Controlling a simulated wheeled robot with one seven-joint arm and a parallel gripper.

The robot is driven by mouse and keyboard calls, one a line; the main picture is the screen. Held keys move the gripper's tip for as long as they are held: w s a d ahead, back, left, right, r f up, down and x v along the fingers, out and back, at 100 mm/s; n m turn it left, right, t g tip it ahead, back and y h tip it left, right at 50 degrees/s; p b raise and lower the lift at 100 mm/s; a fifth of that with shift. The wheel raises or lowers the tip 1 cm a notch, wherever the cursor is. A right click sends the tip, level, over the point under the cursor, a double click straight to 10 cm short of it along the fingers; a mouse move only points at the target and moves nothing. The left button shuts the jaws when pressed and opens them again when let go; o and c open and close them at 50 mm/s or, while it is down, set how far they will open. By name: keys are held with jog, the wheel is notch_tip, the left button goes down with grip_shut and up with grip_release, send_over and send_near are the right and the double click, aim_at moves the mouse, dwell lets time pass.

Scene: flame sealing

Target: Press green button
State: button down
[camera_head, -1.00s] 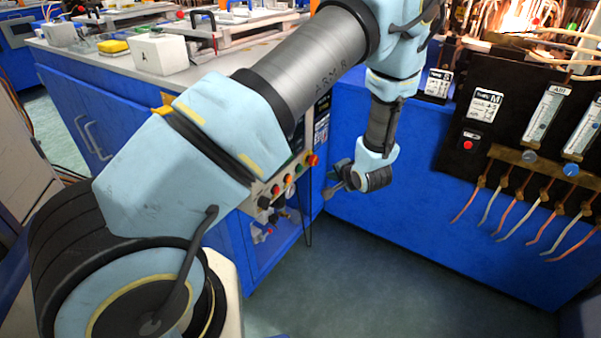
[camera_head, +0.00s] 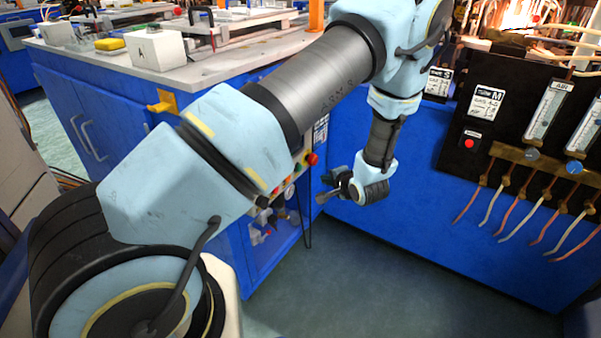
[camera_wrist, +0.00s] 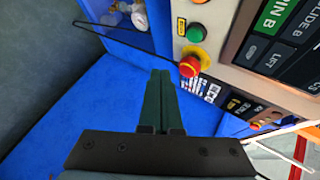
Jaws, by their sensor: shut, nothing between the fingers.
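The green button (camera_wrist: 195,33) shows in the wrist view on a pale control panel, above the red emergency-stop knob (camera_wrist: 190,66) with its yellow collar. My gripper (camera_wrist: 160,73) is shut, with its dark fingers together and nothing between them. In that picture its fingertips lie below and left of the green button, apart from it, with the red knob just to their right. In the head view my gripper (camera_head: 322,197) hangs in front of the blue cabinet, near the panel's right side.
The red knob (camera_head: 311,158) sticks out at the panel's right edge. A black gas board (camera_head: 480,125) with flow meters and hoses stands on the right. A white block (camera_head: 155,49) stands on the bench (camera_head: 200,75). The floor (camera_head: 370,280) below is clear.

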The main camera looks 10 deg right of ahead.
aim_at(299, 168)
jog(key=shift+w+a+b, duration=0.4)
jog(key=shift+w+a, duration=1.5)
jog(key=shift+w, duration=0.1)
jog(key=shift+w+a, duration=0.1)
dwell(0.6)
jog(key=shift+w+a, duration=0.2)
